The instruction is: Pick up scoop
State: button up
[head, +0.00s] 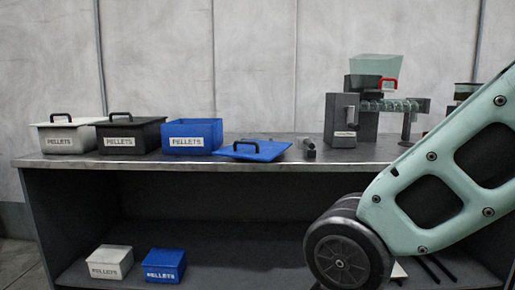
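A small dark object (309,149) lies on the bench right of the blue lid; it may be the scoop, but it is too small to tell. The blue bin (192,146) labelled PELLETS stands open, and its inside is hidden by its front wall. Its blue lid (254,151) with a black handle lies on the bench, just right of the bin. My gripper is not in view; only a pale green part of my arm shows at the right.
On the metal bench (95,162), a white bin (68,142) and a black bin (131,141) with handled lids stand at the left. A grey machine (342,125) with a clear green hopper (377,66) stands at the right. Small white (109,262) and blue (165,265) boxes sit below.

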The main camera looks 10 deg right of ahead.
aim_at(301, 143)
jog(key=i+l+u, duration=0.5)
jog(key=i, duration=0.15)
jog(key=z, duration=0.8)
jog(key=i+j, duration=0.15)
jog(key=j, duration=0.2)
jog(key=i+j, duration=0.2)
jog(key=j, duration=0.15)
jog(key=i+j, duration=0.15)
jog(key=j, duration=0.2)
